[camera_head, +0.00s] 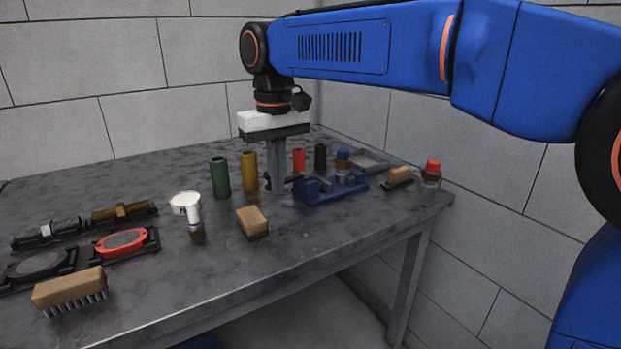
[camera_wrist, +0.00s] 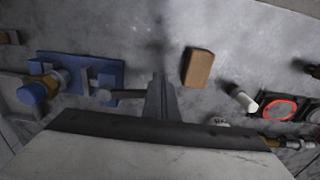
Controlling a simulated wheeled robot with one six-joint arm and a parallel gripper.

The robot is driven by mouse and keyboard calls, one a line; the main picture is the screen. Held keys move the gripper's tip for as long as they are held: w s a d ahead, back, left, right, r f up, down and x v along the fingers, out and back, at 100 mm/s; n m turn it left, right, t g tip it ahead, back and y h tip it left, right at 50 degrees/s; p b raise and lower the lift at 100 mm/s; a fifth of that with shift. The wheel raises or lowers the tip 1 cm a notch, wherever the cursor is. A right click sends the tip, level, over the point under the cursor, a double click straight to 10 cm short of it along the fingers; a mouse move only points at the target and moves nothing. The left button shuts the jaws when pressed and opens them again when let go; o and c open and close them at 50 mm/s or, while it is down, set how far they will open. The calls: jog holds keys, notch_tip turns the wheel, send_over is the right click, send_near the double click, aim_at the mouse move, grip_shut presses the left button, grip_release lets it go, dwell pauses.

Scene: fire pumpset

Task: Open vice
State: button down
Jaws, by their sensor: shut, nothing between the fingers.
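The vice (camera_head: 332,188) is blue and sits on the grey table towards its right end. In the wrist view it lies at the upper left (camera_wrist: 105,72). A part with a blue cap (camera_head: 343,156) stands at the vice; whether the jaws clamp it I cannot tell. A dark screw rod (camera_wrist: 126,94) runs from the vice towards my fingers. My gripper (camera_head: 277,186) points down beside the handle end of the vice, its fingers together and empty. In the wrist view the fingertips (camera_wrist: 158,78) are close to the rod's end; contact is unclear.
A wooden brush (camera_head: 252,220) lies in front. A white-topped item (camera_head: 186,205) and a red oval item (camera_head: 123,241) are left. A red-capped jar (camera_head: 431,173) stands right.

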jog(key=shift+a, duration=0.1)
dwell(0.3)
jog(key=shift+w+a, duration=0.3)
jog(key=shift+s+d, duration=0.15)
dwell(0.6)
jog(key=shift+s+d, duration=0.35)
jog(key=shift+d, duration=0.1)
notch_tip(320, 180, up, 7)
dwell(0.9)
